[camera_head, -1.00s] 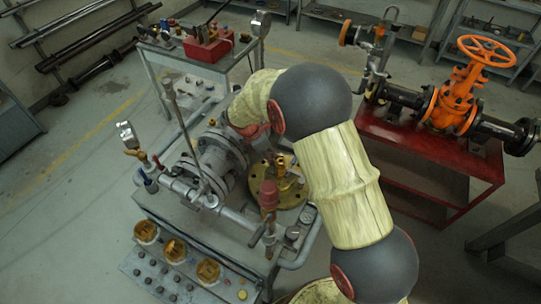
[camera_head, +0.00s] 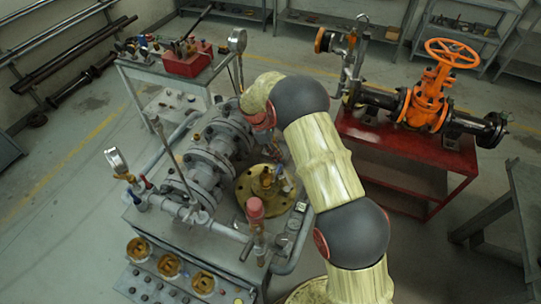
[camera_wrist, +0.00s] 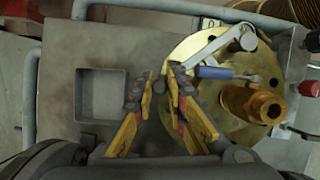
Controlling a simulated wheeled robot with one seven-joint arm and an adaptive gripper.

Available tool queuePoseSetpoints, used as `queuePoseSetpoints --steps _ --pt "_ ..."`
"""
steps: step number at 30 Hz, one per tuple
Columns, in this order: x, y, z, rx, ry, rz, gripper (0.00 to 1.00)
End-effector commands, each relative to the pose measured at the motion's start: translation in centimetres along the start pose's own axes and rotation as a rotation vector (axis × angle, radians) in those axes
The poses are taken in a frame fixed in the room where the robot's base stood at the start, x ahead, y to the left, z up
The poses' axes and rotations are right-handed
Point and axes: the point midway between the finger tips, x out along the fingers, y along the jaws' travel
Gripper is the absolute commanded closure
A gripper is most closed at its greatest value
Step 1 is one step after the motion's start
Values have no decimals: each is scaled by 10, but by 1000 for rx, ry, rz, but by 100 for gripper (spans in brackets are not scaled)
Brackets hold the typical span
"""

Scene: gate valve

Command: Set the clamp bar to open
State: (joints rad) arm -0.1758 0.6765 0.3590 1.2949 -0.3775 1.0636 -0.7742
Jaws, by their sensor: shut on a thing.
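The clamp bar, a grey lever (camera_wrist: 212,48), lies over a round brass flange (camera_wrist: 205,110) in the wrist view. Its right end sits at a round pivot; its left end meets the fingertips. My gripper (camera_wrist: 164,80) has yellow-edged fingers closed in at that left end, with a narrow gap showing between them. The exact contact is hard to see. A blue-handled part (camera_wrist: 214,72) lies just below the bar, and a brass fitting (camera_wrist: 252,103) stands to its right. In the head view the brass flange (camera_head: 243,190) shows beside my arm, while my gripper is mostly hidden.
A square grey tray (camera_wrist: 101,95) lies left of my fingers. A red-topped fitting (camera_head: 255,208) and a grey flanged valve body (camera_head: 208,160) stand close to my arm. An orange valve (camera_head: 430,95) sits on a red stand at right. Floor is clear between.

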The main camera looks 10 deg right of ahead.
Motion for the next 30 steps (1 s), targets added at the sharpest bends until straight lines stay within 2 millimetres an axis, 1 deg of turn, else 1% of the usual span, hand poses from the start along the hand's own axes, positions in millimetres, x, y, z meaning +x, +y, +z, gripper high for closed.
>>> queuePoseSetpoints --steps 1,4,12,27,28,30 --pt "-1 4 4 29 3 -7 100" --pt "2 6 11 80 2 -29 100" --pt "7 10 21 160 3 -61 100" --pt "8 10 23 176 3 -67 100" --pt "8 10 23 176 3 -67 85" --pt "8 10 23 176 3 -67 81"
